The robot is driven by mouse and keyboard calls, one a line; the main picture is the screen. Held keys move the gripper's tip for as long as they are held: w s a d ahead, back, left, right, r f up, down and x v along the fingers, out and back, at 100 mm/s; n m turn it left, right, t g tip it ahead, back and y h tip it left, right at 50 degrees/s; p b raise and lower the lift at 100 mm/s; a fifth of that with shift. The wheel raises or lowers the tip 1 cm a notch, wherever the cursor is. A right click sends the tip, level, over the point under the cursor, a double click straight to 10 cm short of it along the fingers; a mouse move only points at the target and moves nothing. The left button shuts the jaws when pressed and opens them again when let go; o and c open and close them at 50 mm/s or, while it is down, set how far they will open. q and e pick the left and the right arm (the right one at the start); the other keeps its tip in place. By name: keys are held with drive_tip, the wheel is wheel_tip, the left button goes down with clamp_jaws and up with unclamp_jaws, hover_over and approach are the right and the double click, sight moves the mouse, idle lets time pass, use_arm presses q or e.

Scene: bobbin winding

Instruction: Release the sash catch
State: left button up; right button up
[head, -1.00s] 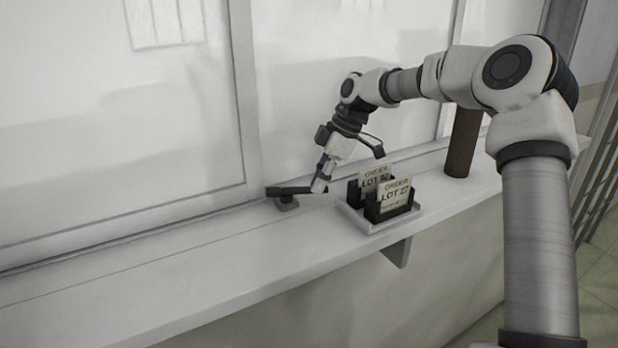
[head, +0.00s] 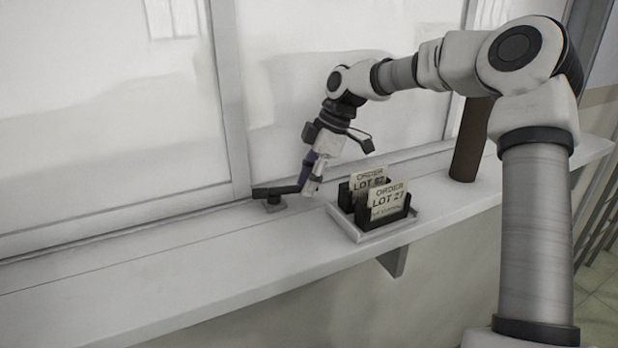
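The sash catch (head: 274,191) is a dark lever on a small base, on the white sill at the foot of the window frame. Its lever lies roughly level along the sill and points right. My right gripper (head: 312,187) reaches down to the free end of the lever. Its fingertips are at or very close to that end. Whether they touch or grip it is too small to tell, and the gap between the fingers is not clear. My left gripper is not in view.
A pale tray (head: 374,235) with black holders and order cards (head: 388,202) stands just right of my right gripper. A brown cylinder (head: 469,140) stands farther right on the sill. The sill (head: 130,283) is clear to the left.

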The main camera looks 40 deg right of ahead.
drive_tip(key=shift+w+r, duration=0.15)
drive_tip(key=v, duration=1.1)
drive_tip(key=shift+r, duration=0.35)
drive_tip(key=shift+d, duration=0.15)
